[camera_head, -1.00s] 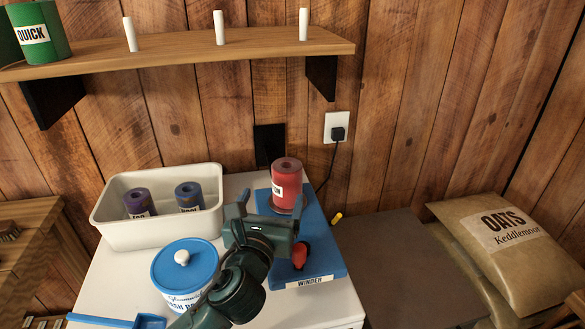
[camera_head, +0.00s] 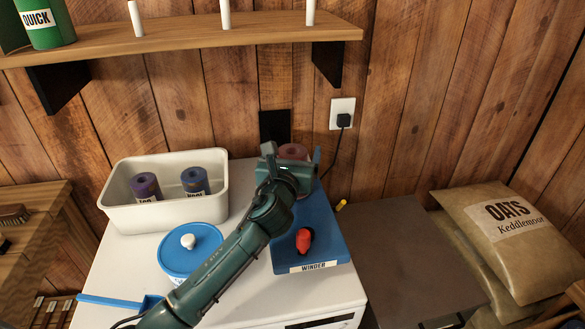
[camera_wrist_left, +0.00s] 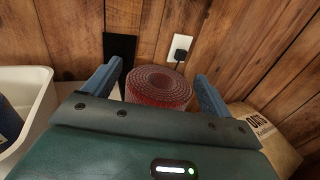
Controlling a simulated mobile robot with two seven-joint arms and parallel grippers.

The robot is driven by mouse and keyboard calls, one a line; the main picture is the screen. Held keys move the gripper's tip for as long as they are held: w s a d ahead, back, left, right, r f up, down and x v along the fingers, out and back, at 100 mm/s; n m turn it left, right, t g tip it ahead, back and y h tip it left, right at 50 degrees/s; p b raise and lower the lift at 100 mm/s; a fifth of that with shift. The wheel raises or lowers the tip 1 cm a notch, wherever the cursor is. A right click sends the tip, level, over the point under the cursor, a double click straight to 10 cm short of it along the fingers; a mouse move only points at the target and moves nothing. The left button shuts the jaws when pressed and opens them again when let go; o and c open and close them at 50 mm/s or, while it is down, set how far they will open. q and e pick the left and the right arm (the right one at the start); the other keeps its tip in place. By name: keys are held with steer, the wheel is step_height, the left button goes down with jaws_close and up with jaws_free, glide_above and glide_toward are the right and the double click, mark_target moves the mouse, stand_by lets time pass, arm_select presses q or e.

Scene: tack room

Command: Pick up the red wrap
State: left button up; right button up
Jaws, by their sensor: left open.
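The red wrap (camera_head: 293,152) is a rolled cylinder standing upright at the back of the blue winder (camera_head: 327,240). In the head view my left gripper hides most of it, leaving its top showing. In the left wrist view the red wrap (camera_wrist_left: 158,87) stands between the two blue fingers. My left gripper (camera_head: 290,160) is open, with its fingers on either side of the wrap; there is some space between each finger and the roll in the wrist view. My right gripper is not in view.
A white bin (camera_head: 165,213) holds a purple wrap (camera_head: 146,187) and a blue wrap (camera_head: 194,181) at the left. A blue-lidded tub (camera_head: 190,255) stands in front of it. The wooden wall, an outlet (camera_head: 342,113) and the shelf (camera_head: 190,45) are behind.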

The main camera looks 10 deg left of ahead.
arm_select(q)
steer(key=shift+w, duration=0.65)
steer(key=shift+c, duration=0.4)
